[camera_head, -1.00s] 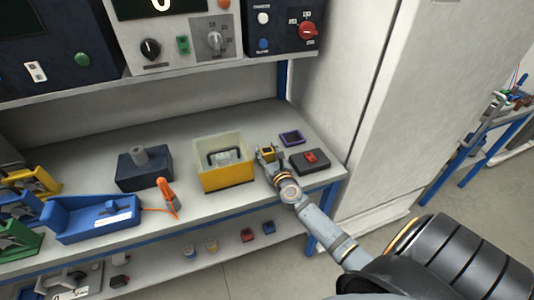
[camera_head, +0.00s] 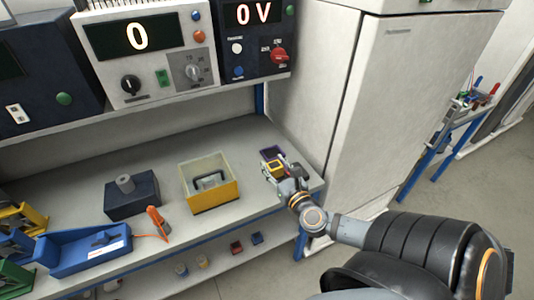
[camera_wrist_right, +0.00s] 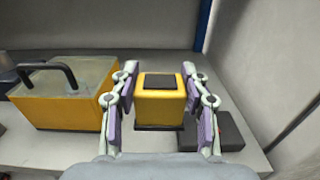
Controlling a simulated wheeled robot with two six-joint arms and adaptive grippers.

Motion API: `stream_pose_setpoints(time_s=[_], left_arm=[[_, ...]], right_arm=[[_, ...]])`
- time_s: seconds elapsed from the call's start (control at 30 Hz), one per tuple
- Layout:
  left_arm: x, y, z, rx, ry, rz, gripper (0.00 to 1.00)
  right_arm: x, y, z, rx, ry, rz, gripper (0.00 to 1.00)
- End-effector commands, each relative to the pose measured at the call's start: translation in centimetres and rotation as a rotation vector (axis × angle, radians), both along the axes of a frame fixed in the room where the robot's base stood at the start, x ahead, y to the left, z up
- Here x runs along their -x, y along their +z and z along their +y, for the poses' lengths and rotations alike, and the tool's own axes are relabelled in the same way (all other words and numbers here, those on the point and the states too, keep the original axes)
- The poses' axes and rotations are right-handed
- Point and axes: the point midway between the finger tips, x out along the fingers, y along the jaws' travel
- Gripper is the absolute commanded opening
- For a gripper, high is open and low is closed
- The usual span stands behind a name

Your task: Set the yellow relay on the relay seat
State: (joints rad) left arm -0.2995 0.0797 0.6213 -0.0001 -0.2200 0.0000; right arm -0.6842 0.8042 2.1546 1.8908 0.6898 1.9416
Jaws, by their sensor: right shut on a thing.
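The yellow relay (camera_wrist_right: 160,106), a small cube with a dark top, is between the two fingers of my right gripper (camera_wrist_right: 162,100), which is shut on it. In the head view my right gripper (camera_head: 274,168) holds the relay (camera_head: 275,165) near the table's right end. My left gripper is not in view.
A yellow box with clear upper walls and a black handle (camera_head: 213,195) stands left of the gripper. A dark block (camera_wrist_right: 228,131) lies close to the right finger. A dark block with a grey knob (camera_head: 131,195) and a blue tray (camera_head: 85,250) are farther left. A white cabinet (camera_head: 345,100) stands at right.

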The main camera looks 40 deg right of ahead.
Motion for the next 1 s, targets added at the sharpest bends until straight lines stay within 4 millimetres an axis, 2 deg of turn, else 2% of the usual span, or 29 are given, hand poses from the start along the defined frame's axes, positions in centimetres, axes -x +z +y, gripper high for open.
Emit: stream_pose_setpoints(time_s=[0.4, 0.57, 0.67, 0.8, 1.0], left_arm=[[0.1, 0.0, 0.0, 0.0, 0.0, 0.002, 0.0], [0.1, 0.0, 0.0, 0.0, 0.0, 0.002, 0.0], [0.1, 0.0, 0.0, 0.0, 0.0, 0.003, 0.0], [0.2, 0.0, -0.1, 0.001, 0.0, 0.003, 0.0], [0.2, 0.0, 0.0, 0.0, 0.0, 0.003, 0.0]], right_arm=[[0.1, 0.0, 0.1, -0.001, -0.001, -0.001, 0.13], [-0.2, -1.3, 1.3, -0.004, 0.007, 0.005, 0.13], [-0.8, -2.6, 3.6, -0.004, 0.029, 0.015, 0.13], [-2.4, -3.8, 8.3, -0.001, 0.088, 0.02, 0.13], [-4.7, -4.0, 15.2, -0.002, 0.181, 0.011, 0.13]])
